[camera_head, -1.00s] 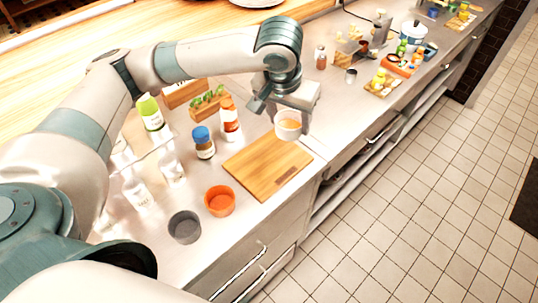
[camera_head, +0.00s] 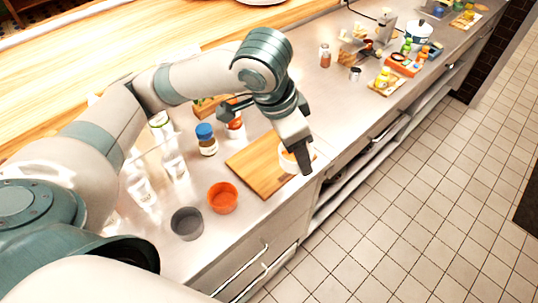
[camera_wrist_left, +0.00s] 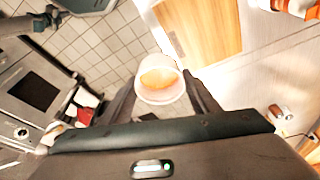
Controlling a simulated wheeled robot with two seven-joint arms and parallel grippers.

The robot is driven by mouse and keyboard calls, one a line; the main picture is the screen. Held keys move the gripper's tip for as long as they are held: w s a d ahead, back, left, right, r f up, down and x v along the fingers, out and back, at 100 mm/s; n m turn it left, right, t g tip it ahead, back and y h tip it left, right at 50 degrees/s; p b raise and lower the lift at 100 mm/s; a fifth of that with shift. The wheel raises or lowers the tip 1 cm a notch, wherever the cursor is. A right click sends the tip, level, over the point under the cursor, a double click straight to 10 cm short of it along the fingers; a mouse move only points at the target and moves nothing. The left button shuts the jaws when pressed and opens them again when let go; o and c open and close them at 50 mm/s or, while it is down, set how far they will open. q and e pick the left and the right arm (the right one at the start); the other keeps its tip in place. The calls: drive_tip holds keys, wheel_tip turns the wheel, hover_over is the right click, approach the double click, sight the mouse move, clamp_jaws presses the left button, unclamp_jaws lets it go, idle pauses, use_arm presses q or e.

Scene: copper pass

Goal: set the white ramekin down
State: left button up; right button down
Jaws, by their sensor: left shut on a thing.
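The white ramekin (camera_head: 287,164), with something orange in it, is held in my left gripper (camera_head: 300,160) over the right end of the wooden board (camera_head: 252,178). One finger hides part of it in the head view. In the left wrist view the ramekin (camera_wrist_left: 160,97) sits between the two fingers, beside the board's edge (camera_wrist_left: 190,30). I cannot tell whether its base touches the board. My right gripper is not in view.
An orange bowl (camera_head: 222,197) and a grey bowl (camera_head: 187,223) stand left of the board. A blue-capped jar (camera_head: 206,140) is behind it. The counter's front edge is close to the board. Free counter (camera_head: 325,110) lies beyond it.

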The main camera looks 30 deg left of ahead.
use_arm(q)
drive_tip(key=shift+s, duration=0.2)
drive_tip(key=p, duration=0.2)
hover_over(265, 161)
drive_tip(key=a, duration=0.1)
drive_tip(key=f, duration=0.7)
drive_tip(key=shift+s, duration=0.35)
drive_tip(key=shift+f, duration=0.1)
wheel_tip(265, 161, down, 3)
drive_tip(key=shift+r, duration=0.2)
drive_tip(key=shift+f+p, duration=0.3)
drive_tip(key=shift+f, duration=0.3)
